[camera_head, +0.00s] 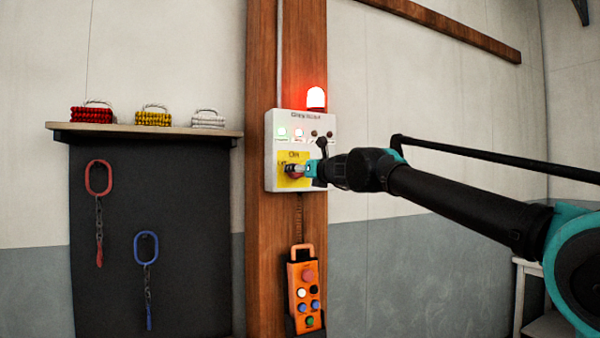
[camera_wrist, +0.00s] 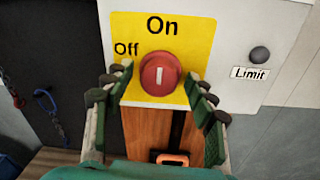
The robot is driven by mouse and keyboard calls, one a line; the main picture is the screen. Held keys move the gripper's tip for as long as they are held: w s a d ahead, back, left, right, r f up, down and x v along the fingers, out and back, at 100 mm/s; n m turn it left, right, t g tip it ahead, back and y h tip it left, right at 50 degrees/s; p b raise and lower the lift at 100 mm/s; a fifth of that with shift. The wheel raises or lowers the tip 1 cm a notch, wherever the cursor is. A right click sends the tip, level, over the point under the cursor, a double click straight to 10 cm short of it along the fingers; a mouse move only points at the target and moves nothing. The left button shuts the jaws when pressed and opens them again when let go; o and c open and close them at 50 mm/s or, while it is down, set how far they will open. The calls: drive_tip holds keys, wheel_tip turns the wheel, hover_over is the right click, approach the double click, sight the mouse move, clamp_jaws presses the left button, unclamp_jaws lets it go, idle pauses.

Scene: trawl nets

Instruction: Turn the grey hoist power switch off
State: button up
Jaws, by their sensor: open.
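The hoist power switch is a round red knob (camera_wrist: 159,74) with a white bar on its face, not grey. The bar stands upright, towards the word On on the yellow plate (camera_wrist: 190,32); Off is printed to its upper left. In the head view the yellow plate (camera_head: 283,157) sits on a whitish control box (camera_head: 271,130), with the knob partly hidden by my gripper (camera_head: 305,170). In the wrist view my gripper (camera_wrist: 157,98) is open, its two fingers to the left and right of the knob's lower part. I cannot tell whether they touch it.
An orange pendant control (camera_head: 304,292) hangs below on the wooden post (camera_head: 262,220). A dark Limit button (camera_wrist: 260,55) is right of the plate. A shelf (camera_head: 150,129) stands left.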

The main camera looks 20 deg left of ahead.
drive_tip(key=c, duration=1.2)
drive_tip(key=shift+o, duration=0.2)
drive_tip(key=shift+s+a+n+h, duration=0.1)
drive_tip(key=shift+n+h, duration=0.15)
drive_tip(key=shift+n, duration=4.05)
drive_tip(key=shift+n+h, duration=0.25)
drive_tip(key=shift+n, duration=4.05)
